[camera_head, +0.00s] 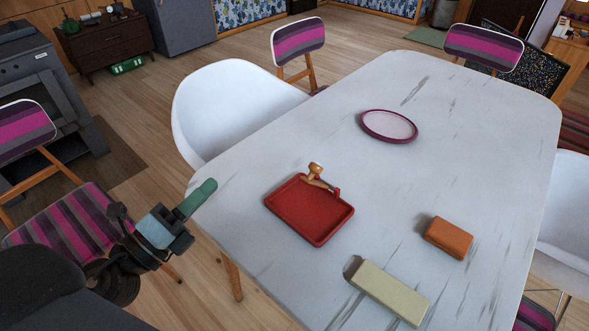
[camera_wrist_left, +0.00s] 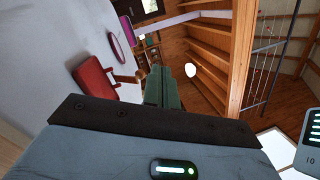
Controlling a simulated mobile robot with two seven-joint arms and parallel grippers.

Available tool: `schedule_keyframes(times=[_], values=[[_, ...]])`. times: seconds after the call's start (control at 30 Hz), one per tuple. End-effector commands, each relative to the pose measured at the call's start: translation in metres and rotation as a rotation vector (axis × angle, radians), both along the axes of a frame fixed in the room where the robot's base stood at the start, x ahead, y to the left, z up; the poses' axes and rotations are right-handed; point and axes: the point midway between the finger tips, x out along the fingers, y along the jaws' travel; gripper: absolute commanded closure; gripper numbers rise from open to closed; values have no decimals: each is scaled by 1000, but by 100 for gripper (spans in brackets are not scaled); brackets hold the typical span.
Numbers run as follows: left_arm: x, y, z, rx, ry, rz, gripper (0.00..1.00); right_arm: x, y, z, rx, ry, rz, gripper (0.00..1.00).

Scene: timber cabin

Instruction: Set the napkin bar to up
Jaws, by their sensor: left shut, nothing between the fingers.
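A red square tray-like napkin holder (camera_head: 300,215) lies on the white table. A wooden bar with a rounded knob (camera_head: 315,170) sits at its far edge, beside a small red bracket at the corner. I cannot tell for certain whether the bar is raised or lowered. My left gripper (camera_head: 205,190) has green fingers, is shut and empty, and is at the table's left edge, apart from the holder and to its left. In the left wrist view the closed fingers (camera_wrist_left: 165,88) point toward the room, with the red holder (camera_wrist_left: 93,78) and its wooden knob (camera_wrist_left: 128,77) beyond to the left. My right gripper is not in view.
The white table (camera_head: 440,110) also bears a purple-rimmed plate (camera_head: 389,126), an orange block (camera_head: 448,237) and a pale green block (camera_head: 390,292). A white chair (camera_head: 230,110) stands against the left side. The tabletop between holder and plate is clear.

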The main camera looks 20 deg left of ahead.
Motion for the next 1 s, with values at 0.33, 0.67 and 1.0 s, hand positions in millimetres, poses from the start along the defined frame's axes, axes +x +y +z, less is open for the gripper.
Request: schedule_keyframes(times=[0.33,0.67,1.0], values=[[19,-33,2,949,-195,-340,100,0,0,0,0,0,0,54],[27,-22,-7,1166,-185,-373,100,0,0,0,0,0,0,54],[41,-35,-10,1159,-187,-371,100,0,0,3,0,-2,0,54]])
